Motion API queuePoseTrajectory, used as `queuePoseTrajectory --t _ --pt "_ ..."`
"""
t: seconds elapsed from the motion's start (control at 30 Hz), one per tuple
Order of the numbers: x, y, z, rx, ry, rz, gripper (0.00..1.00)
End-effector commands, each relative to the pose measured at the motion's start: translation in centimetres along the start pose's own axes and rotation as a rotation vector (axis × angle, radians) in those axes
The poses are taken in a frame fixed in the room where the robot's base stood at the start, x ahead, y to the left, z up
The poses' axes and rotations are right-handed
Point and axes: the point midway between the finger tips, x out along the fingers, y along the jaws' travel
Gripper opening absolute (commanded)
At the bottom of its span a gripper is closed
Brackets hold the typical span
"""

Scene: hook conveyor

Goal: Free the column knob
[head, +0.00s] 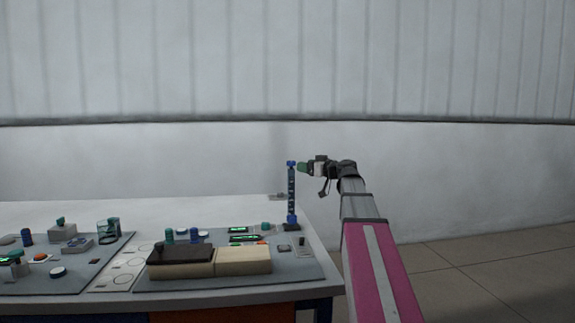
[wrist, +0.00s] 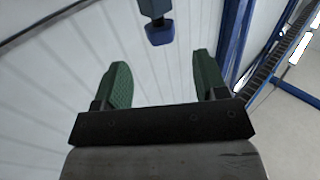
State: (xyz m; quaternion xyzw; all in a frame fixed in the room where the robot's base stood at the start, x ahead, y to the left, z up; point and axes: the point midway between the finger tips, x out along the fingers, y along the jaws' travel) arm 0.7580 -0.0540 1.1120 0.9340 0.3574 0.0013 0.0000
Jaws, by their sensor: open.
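A slim blue and dark column (head: 291,198) stands upright near the right end of the table, with a blue knob (head: 291,163) at its top. My gripper (head: 302,167) is at about the knob's height, just right of it in the head view. In the wrist view my gripper (wrist: 161,75) is open, its green fingers spread and nothing between them. A blue knob (wrist: 160,34) on a dark stem shows beyond the fingertips, roughly centred between them. I see no contact with it. How the knob is held on the column is too small to tell.
The table (head: 190,208) carries a grey panel with two blocks, one dark (head: 180,254) and one beige (head: 244,260), plus several small knobs and lit displays. Blue framework (wrist: 236,45) shows at the right in the wrist view.

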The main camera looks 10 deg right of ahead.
Motion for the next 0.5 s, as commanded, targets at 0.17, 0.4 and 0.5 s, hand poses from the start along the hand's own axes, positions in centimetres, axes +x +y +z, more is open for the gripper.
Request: queuePoseTrajectory --t 0.17,0.4,0.5 --pt "3.6 0.1 0.0 0.000 -0.002 -0.002 0.66" --pt "7.1 0.1 0.0 0.001 -0.002 -0.001 0.66" --pt "8.0 0.1 0.0 0.001 -0.002 -0.001 0.66"
